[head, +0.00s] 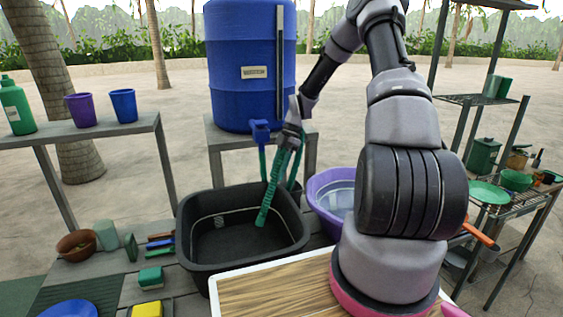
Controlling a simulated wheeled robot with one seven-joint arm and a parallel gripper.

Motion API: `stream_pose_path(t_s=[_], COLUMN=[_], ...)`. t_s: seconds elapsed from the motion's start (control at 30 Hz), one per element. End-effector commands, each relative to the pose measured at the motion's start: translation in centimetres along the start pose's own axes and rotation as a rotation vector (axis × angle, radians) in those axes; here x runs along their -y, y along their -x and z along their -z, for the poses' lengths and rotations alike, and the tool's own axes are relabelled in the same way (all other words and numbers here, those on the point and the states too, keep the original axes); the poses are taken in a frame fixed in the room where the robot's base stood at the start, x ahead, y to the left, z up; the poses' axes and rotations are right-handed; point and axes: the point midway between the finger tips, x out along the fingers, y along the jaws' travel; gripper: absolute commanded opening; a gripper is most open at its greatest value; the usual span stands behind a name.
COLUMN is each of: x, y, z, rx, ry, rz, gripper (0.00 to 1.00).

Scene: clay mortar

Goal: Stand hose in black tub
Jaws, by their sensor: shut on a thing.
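A green ribbed hose (271,192) hangs from my gripper (290,138), which is shut on its upper part. The hose slants down and left, and its lower end is over the inside of the black tub (186,238). I cannot tell whether that end touches the tub's floor. The gripper's fingertips are small and partly hidden against the hose. Other green tube parts show behind the tub's back rim, just right of the hose.
A blue barrel (238,72) with a blue tap (260,132) stands behind the tub. A purple basin (322,190) is close on the right. A wood-patterned board (262,293) lies in front. Brushes and sponges (150,277) lie left of the tub.

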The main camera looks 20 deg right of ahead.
Motion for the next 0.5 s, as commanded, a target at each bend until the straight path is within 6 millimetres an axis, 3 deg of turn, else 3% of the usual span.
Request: stream_pose_path(t_s=[0.5], x=[0.0], y=[-5.5], z=[0.1], rx=[-0.001], ry=[0.000], rz=[0.002], gripper=[0.00])
